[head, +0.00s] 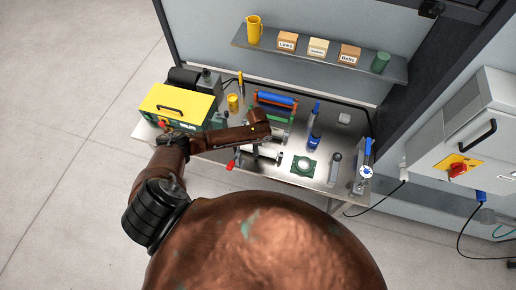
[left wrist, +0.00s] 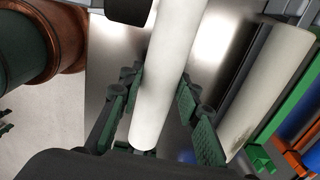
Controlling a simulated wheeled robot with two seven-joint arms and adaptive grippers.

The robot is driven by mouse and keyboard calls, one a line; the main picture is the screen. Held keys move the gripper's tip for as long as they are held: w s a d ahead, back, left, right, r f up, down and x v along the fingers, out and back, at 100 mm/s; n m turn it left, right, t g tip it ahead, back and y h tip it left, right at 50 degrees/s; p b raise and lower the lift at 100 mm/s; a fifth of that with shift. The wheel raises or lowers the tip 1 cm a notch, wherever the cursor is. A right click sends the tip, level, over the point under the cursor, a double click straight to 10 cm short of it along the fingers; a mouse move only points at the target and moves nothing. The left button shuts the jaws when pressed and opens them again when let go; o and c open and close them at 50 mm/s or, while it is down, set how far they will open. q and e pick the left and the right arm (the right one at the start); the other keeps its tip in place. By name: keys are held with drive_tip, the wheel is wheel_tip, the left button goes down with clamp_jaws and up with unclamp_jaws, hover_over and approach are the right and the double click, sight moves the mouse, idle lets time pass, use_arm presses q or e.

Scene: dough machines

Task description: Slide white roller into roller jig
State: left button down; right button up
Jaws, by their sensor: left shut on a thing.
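In the left wrist view a white roller (left wrist: 165,80) lies lengthwise between the green-padded fingers of my left gripper (left wrist: 168,115), which is shut on it. In the head view my left forearm reaches across the bench, and the wrist hides most of the gripper and the held roller. A frame with orange and green parts and a blue roller (head: 275,98), which may be the roller jig, stands just behind my wrist. In the left wrist view a second white cylinder (left wrist: 268,85) lies beside its green rail (left wrist: 290,125). My right gripper is not in view.
A yellow-topped machine (head: 178,103) stands at the bench's left. A yellow cup (head: 233,102) is near it. A shelf (head: 320,53) hangs behind. Little bare metal separates them.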

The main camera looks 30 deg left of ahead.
use_arm(q)
drive_tip(key=shift+r, duration=0.1)
drive_tip(key=c, duration=1.4)
unclamp_jaws()
drive_tip(key=shift+o, duration=0.7)
drive_tip(key=shift+o, duration=0.9)
drive_tip(key=shift+r, duration=0.1)
drive_tip(key=shift+r+p, duration=1.05)
drive_tip(key=shift+p, duration=0.2)
drive_tip(key=shift+r, duration=0.35)
drive_tip(key=shift+r+p, duration=0.7)
